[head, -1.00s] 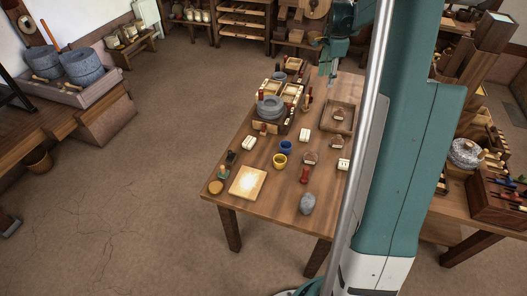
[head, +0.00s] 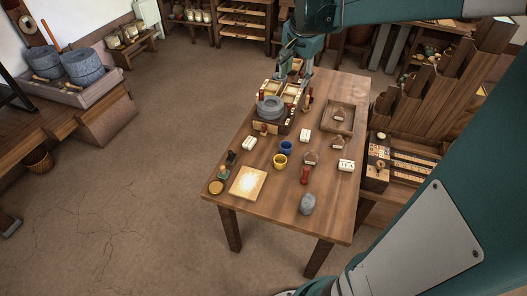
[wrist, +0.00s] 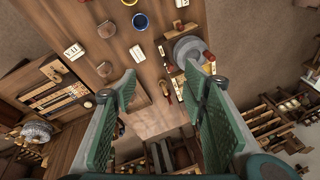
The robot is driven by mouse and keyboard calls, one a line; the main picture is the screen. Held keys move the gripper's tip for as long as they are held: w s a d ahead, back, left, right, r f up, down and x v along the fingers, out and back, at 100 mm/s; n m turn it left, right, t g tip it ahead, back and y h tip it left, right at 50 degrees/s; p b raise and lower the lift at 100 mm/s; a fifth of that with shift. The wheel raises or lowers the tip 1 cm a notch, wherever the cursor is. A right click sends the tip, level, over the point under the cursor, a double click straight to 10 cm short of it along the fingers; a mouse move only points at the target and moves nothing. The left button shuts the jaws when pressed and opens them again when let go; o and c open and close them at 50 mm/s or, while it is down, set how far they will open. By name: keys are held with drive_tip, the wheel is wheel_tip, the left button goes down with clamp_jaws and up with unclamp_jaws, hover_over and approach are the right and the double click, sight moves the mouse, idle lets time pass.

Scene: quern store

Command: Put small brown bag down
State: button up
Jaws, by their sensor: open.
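My gripper (wrist: 161,84) is open, with nothing between its fingers. In the head view my gripper (head: 290,62) hangs over the far end of the wooden table (head: 240,215). A small rounded brown thing (head: 339,114), perhaps the small brown bag, lies in the shallow wooden tray (head: 351,120) at the table's far right, apart from my gripper. Two similar brown things, one nearer (head: 311,158) and one behind it (head: 325,144), lie on bare table. They are too small to tell which is the bag.
A grey quern (head: 270,107) stands among boxes left of the tray. A blue cup (head: 286,147), a yellow cup (head: 280,161), a white tea block (head: 346,166), a grey stone (head: 307,204) and a pale board (head: 248,183) occupy the near table.

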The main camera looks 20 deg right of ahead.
drive_tip(key=s+a+f+n+t, duration=0.1)
drive_tip(key=s+a+n, duration=0.5)
drive_tip(key=s+a, duration=0.6)
drive_tip(key=s+a+f+n+t+y, duration=0.1)
drive_tip(key=s+a+f+n+t, duration=0.1)
drive_tip(key=s+a+n, duration=0.5)
drive_tip(key=shift+s+a+f+t, duration=0.3)
drive_tip(key=shift+s+a+t, duration=0.1)
drive_tip(key=shift+s+a, duration=2.3)
drive_tip(key=shift+o, duration=0.6)
drive_tip(key=shift+s+d, duration=0.3)
drive_tip(key=shift+d, duration=0.05)
